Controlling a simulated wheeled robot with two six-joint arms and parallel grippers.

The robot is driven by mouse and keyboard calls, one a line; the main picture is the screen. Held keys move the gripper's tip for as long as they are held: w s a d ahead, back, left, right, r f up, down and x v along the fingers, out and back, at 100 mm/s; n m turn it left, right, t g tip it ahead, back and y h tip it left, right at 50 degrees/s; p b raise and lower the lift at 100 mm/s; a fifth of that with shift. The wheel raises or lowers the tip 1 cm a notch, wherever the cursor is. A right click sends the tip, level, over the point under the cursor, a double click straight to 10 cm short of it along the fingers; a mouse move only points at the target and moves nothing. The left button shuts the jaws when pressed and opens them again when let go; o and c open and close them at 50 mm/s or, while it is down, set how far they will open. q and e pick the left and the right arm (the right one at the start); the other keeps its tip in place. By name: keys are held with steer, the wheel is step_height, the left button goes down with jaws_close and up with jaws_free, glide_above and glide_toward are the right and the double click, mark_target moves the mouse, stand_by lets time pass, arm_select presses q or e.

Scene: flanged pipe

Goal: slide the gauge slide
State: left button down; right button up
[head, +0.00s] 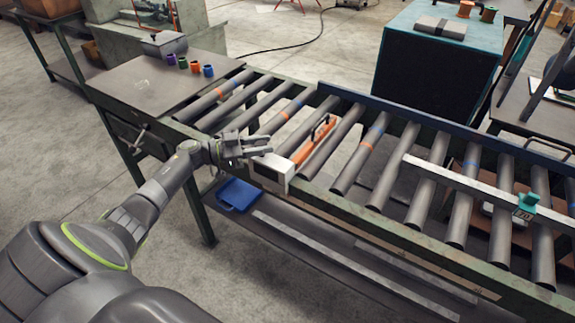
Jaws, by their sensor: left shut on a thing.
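The gauge is a long pale bar (455,180) lying across the rollers at the right. A small teal slide (527,203) sits on it near its right part, with a dark tag reading about 70 below. My left gripper (266,146) is at the near edge of the conveyor, far to the left of the teal slide. Its fingers are beside the top of a white box (273,172) on the near rail. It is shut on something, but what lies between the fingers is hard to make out. My right gripper is out of view.
An orange tool with a dark handle (312,147) lies on the conveyor rollers (352,160) just beyond the white box. Several small coloured cups (183,63) stand on the plate at the far left. A blue tray (238,195) is below the conveyor.

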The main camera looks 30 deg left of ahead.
arm_select(q)
steer(key=a+b, duration=0.2)
steer(key=a, duration=0.2)
steer(key=shift+w+f, duration=0.1)
steer(key=shift+f, duration=0.05)
steer(key=shift+a+r, duration=0.2)
steer(key=shift+a, duration=0.35)
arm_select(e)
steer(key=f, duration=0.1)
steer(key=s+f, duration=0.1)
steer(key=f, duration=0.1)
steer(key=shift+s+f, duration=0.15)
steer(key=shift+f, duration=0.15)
arm_select(q)
steer(key=c, duration=1.1)
jaws_free()
steer(key=shift+a, duration=0.2)
steer(key=shift+o, duration=0.2)
steer(key=shift+f, duration=0.1)
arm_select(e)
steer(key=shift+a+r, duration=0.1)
arm_select(q)
steer(key=shift+b, duration=0.3)
